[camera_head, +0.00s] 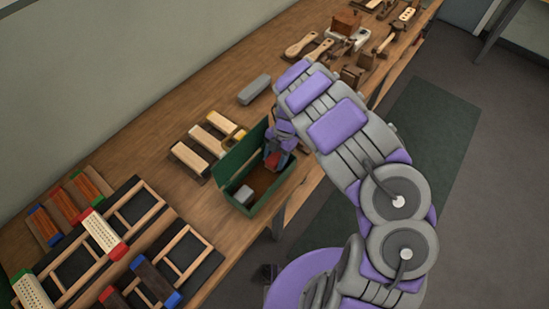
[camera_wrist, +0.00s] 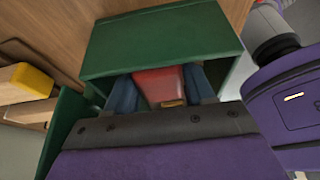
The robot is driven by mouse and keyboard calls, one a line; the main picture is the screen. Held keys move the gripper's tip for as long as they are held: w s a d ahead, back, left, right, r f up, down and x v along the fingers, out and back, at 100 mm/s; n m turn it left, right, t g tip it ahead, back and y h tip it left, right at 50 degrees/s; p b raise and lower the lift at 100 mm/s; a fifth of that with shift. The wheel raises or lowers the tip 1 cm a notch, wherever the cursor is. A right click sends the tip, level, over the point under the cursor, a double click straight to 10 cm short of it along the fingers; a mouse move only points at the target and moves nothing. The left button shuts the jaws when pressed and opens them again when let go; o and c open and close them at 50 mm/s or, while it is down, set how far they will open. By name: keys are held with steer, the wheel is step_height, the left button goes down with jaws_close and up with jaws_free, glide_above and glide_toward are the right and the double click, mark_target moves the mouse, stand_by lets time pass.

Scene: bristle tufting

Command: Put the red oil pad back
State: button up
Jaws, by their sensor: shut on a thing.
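The red oil pad (camera_wrist: 160,84) is between the two blue fingers of my gripper (camera_wrist: 162,92) in the wrist view. In the head view my gripper (camera_head: 275,158) reaches down into a green open box (camera_head: 227,166), and a bit of red shows at its fingertips. The gripper is shut on the pad. The box's green wall also shows in the wrist view (camera_wrist: 160,35), just beyond the pad. I cannot tell whether the pad touches the box floor.
A grey block (camera_head: 243,194) lies in the box's near end. Wooden brushes (camera_head: 190,160) lie left of the box, and a grey block (camera_head: 255,89) lies behind it. Racks with brush blocks (camera_head: 105,235) fill the bench's near left. Tools (camera_head: 345,40) crowd the far end.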

steer(key=shift+d, duration=0.35)
steer(key=o, duration=0.8)
steer(key=shift+a, duration=0.1)
steer(key=shift+a, duration=0.1)
steer(key=shift+a+r, duration=0.1)
steer(key=v, duration=0.3)
steer(key=p+v, duration=0.1)
steer(key=v, duration=0.6)
steer(key=shift+d+r+p, duration=0.15)
steer(key=shift+d+p, duration=0.2)
steer(key=shift+p, duration=0.05)
steer(key=shift+w+r, duration=0.35)
steer(key=shift+r, duration=0.4)
